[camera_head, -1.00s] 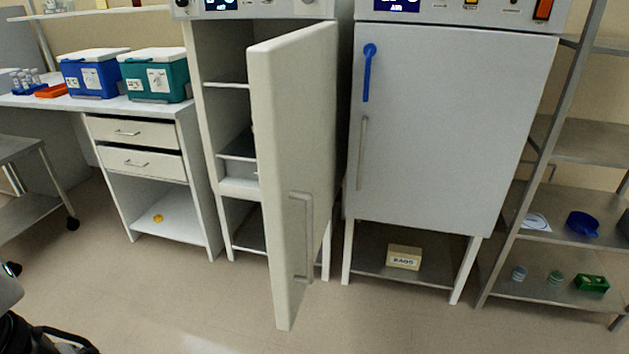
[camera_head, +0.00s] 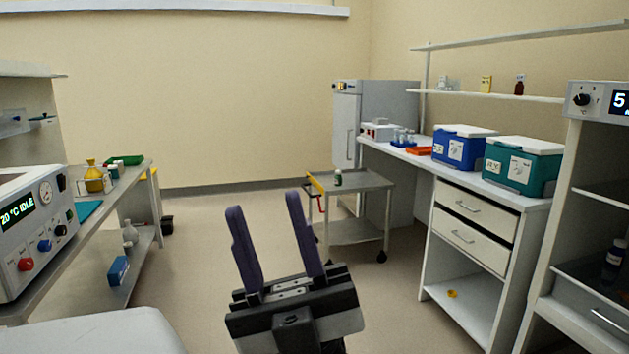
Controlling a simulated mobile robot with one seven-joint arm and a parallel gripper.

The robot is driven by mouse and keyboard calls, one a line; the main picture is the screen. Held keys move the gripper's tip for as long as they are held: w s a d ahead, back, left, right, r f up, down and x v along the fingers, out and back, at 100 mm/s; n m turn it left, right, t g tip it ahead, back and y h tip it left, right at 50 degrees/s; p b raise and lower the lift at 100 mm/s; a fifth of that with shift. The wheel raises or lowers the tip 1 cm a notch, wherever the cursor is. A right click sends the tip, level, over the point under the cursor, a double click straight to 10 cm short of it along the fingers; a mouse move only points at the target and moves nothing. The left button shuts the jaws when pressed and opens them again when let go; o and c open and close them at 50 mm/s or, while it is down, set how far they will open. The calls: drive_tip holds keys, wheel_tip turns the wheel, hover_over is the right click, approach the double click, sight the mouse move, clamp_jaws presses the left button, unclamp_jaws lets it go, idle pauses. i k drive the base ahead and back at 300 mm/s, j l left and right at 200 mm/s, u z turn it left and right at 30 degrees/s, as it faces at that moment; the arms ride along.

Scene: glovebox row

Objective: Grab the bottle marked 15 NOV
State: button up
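My gripper (camera_head: 264,221) is in the lower middle of the head view. Its two purple fingers stand apart and nothing is between them. No date mark of 15 NOV can be read on any bottle. A dark bottle with a pale label (camera_head: 613,254) stands inside the open cabinet at the right edge. A small dark bottle with a white cap (camera_head: 338,177) stands on the trolley. A small dark red bottle (camera_head: 519,84) stands on the wall shelf. My gripper is well apart from all of them.
The metal trolley (camera_head: 349,184) stands beyond my gripper. The counter at right holds a blue cooler box (camera_head: 460,150) and a teal cooler box (camera_head: 520,165). A bench with a control panel (camera_head: 38,230) is at left. Floor between is clear.

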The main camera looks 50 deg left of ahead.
sight(338, 180)
drive_tip(key=u, duration=1.5)
drive_tip(key=i, duration=4)
drive_tip(key=i+l+u, duration=0.1)
drive_tip(key=i, duration=0.45)
drive_tip(key=i+l+u, duration=0.1)
drive_tip(key=i, duration=0.45)
drive_tip(key=i+l, duration=0.35)
drive_tip(key=i, duration=0.05)
